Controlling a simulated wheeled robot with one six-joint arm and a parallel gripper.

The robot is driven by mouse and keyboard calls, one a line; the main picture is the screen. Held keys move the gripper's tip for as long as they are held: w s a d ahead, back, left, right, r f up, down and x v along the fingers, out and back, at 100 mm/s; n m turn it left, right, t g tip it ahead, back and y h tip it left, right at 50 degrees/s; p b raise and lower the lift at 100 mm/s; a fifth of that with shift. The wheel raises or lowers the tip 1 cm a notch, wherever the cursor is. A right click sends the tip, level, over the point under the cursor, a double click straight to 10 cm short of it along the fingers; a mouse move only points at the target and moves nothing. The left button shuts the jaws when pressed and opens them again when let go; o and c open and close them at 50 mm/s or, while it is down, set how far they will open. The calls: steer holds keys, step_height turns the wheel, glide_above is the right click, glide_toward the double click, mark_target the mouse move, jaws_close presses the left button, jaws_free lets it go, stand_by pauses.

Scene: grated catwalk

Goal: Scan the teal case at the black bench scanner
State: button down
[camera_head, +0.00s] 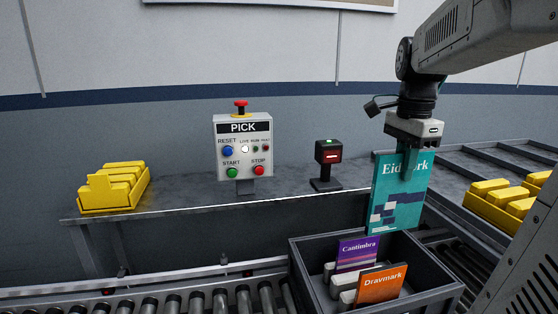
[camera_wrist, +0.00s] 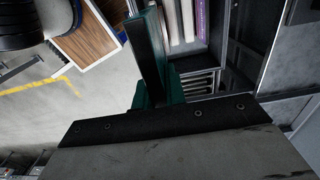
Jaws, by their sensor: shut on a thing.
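The teal case (camera_head: 396,210), with the word "Eidmark" partly hidden by a finger, hangs upright in my gripper (camera_head: 412,160). My gripper is shut on its top edge. The case is above the right rear of a dark grey crate; I cannot tell whether its lower end is clear of the rim. In the wrist view the case (camera_wrist: 148,50) shows edge-on between the fingers. The black bench scanner (camera_head: 328,153) stands on the bench to the left of the case, with a green light on top and a red window in front.
The dark crate (camera_head: 398,305) holds a purple case (camera_head: 357,254), an orange case (camera_head: 381,288) and pale items. A PICK control box (camera_head: 243,150) stands left of the scanner. Yellow bins (camera_head: 112,187) sit at the bench's left end, others (camera_head: 502,205) at right. Rollers (camera_head: 200,302) run in front.

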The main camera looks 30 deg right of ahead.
steer(key=shift+s, duration=0.1)
steer(key=s, duration=0.2)
steer(key=s+a, duration=0.1)
steer(key=s, duration=0.2)
steer(key=shift+s+a, duration=0.25)
steer(key=shift+s, duration=0.05)
